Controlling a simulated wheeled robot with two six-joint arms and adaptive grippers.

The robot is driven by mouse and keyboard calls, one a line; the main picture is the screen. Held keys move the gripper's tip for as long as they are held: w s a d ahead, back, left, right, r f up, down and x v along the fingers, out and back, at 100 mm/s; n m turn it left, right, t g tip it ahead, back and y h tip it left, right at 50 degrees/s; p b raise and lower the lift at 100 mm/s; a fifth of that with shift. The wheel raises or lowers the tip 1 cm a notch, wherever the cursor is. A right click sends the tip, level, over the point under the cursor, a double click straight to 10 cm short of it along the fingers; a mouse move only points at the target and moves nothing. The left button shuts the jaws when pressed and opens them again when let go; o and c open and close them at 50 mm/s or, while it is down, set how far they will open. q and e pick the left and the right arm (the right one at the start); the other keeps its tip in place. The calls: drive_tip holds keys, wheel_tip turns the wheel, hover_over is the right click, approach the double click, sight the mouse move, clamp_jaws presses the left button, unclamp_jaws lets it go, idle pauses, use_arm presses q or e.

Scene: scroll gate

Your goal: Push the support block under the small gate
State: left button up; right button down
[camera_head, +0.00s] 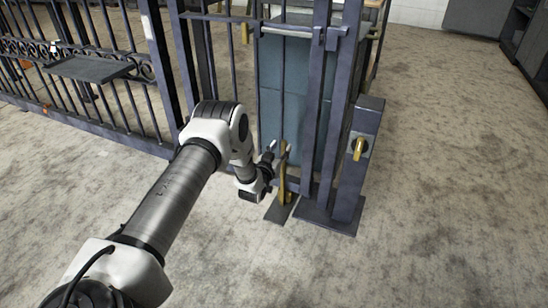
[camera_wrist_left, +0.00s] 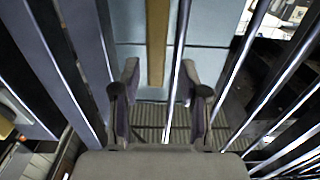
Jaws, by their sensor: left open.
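The small gate (camera_head: 283,70) of dark bars stands at the top middle, with blue-grey panels behind its bars. At its foot, a dark flat block (camera_head: 280,208) with an upright brass-coloured bar (camera_head: 283,178) sits on the floor; it looks like the support block, partly in front of the gate's lower edge. My left gripper (camera_head: 279,153) is beside the top of the brass bar. In the left wrist view the gripper (camera_wrist_left: 165,88) is open, with a thin gate bar between its fingers. Whether the fingers touch anything I cannot tell. My right gripper is not in view.
A dark post (camera_head: 357,165) with a brass knob (camera_head: 359,148) stands right of the small gate. A railing fence (camera_head: 90,75) with a small shelf (camera_head: 90,68) runs to the left. The floor (camera_head: 450,170) at right and in front is clear.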

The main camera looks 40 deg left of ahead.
use_arm(q)
drive_tip(key=v, duration=0.9)
drive_tip(key=shift+s, duration=0.25)
drive_tip(key=shift+r, duration=0.15)
